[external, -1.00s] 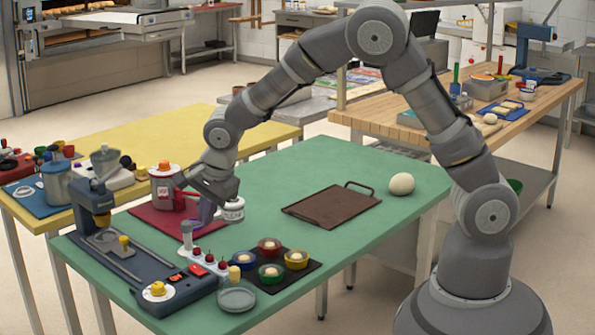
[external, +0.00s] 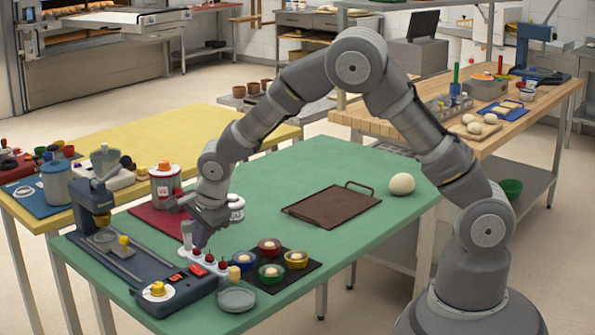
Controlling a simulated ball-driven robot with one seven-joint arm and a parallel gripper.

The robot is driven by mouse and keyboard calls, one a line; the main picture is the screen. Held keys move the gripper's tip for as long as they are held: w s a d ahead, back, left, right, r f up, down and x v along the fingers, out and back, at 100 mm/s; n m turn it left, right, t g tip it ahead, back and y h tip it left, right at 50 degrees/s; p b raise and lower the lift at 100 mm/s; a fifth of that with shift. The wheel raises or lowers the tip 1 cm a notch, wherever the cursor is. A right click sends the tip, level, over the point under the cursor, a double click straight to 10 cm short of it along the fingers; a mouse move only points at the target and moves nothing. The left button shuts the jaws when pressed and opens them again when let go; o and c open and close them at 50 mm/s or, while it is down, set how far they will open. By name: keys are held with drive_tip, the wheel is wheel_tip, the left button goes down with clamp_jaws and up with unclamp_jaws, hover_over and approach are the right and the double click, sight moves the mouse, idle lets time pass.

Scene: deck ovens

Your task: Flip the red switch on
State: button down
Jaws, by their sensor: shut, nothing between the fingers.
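The green table holds a dark blue press-like machine (external: 135,262) at its left. Small red parts (external: 197,270) sit on the front end of its base, and one looks like a switch; its on or off position is too small to tell. A white strip with several red-topped knobs (external: 210,258) lies beside the base.
Coloured bowls (external: 268,246) stand on a black mat right of the strip, with a grey dish (external: 236,298) in front. A red-and-white canister (external: 164,184) and a white jar (external: 236,207) stand behind my gripper.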

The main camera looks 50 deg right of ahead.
sight(195, 267)
drive_tip(key=b+x, duration=0.2)
drive_tip(key=x, duration=0.4)
drive_tip(key=shift+w+f, duration=0.1)
drive_tip(key=shift+f, duration=0.25)
drive_tip(key=shift+p, duration=0.35)
drive_tip(key=shift+w+g+p, duration=0.1)
drive_tip(key=shift+g+p, duration=0.2)
drive_tip(key=shift+w+f, duration=0.1)
drive_tip(key=shift+f, duration=0.1)
